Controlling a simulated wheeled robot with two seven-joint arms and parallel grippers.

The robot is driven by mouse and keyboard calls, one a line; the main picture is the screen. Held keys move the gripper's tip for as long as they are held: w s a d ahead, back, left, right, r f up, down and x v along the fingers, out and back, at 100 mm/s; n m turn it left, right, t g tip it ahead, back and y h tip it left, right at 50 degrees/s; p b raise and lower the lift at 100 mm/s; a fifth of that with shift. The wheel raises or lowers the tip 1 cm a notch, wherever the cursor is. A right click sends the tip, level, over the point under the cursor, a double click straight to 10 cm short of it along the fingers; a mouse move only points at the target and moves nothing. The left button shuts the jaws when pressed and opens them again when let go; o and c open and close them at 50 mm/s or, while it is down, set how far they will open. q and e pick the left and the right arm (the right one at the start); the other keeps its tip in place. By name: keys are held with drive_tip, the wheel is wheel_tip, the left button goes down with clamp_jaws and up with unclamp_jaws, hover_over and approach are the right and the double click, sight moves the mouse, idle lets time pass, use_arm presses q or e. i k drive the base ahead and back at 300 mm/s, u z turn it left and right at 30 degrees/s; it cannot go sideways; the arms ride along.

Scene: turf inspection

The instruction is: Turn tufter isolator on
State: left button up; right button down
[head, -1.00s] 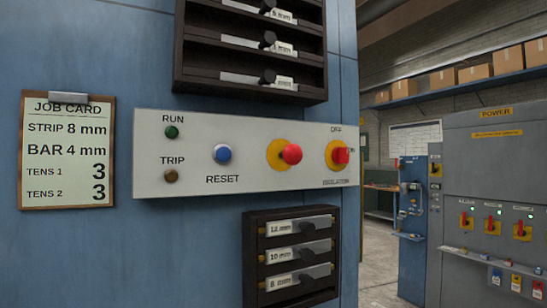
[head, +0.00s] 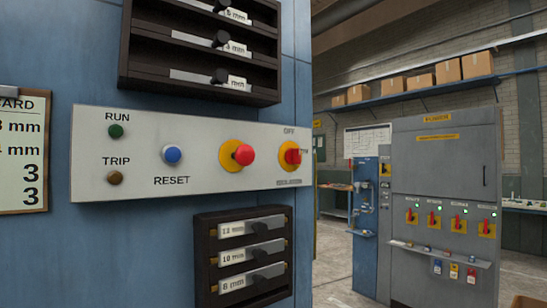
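A white control panel (head: 205,185) is on the blue machine at left. At its right end is a rotary isolator (head: 291,155) with a red handle on a yellow plate, "OFF" printed above it. I cannot tell its handle position for sure. A grey cabinet (head: 437,165) marked POWER stands further back at right. It carries a row of red-handled switches on yellow plates, the leftmost (head: 411,217) and rightmost (head: 486,228) among them, with green lamps above. Their handles look upright. Their labels are too small to read surely. Neither gripper is in view.
The panel also has a blue RESET button (head: 172,154) and a red mushroom button (head: 243,154). Bar racks (head: 244,257) jut from the machine. A ledge with small tags (head: 455,271) fronts the cabinet. Open concrete floor (head: 335,275) lies between machine and cabinet.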

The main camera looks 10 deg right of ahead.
sight(292, 156)
drive_tip(key=u, duration=1.25)
drive_tip(key=k, duration=1.2)
drive_tip(key=z, duration=2.3)
drive_tip(key=i, duration=0.5)
